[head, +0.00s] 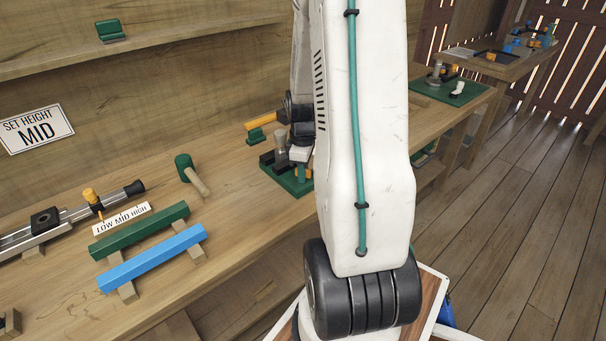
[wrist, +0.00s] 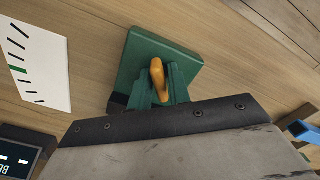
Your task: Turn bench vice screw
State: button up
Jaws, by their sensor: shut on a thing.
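The bench vice (head: 267,160) is a dark block with a grey upright cylinder (head: 281,140) on a green base plate (head: 284,184), partly behind my white arm. My gripper (head: 300,153) is at the vice, low over the plate, and is shut on a part there. My arm hides most of the grip, so the vice screw cannot be made out clearly.
A green mallet (head: 184,162), a green bar (head: 140,232) and a blue bar (head: 152,259) lie on the bench to the left. A white card with tick marks (wrist: 35,55) is at left in the wrist view. Open floor lies to the right.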

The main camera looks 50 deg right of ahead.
jog(key=shift+n, duration=0.4)
jog(key=n, duration=0.3)
jog(key=shift+n, duration=0.3)
jog(key=n, duration=0.4)
jog(key=o, duration=0.6)
jog(key=shift+c, duration=0.2)
jog(key=shift+r, duration=2.5)
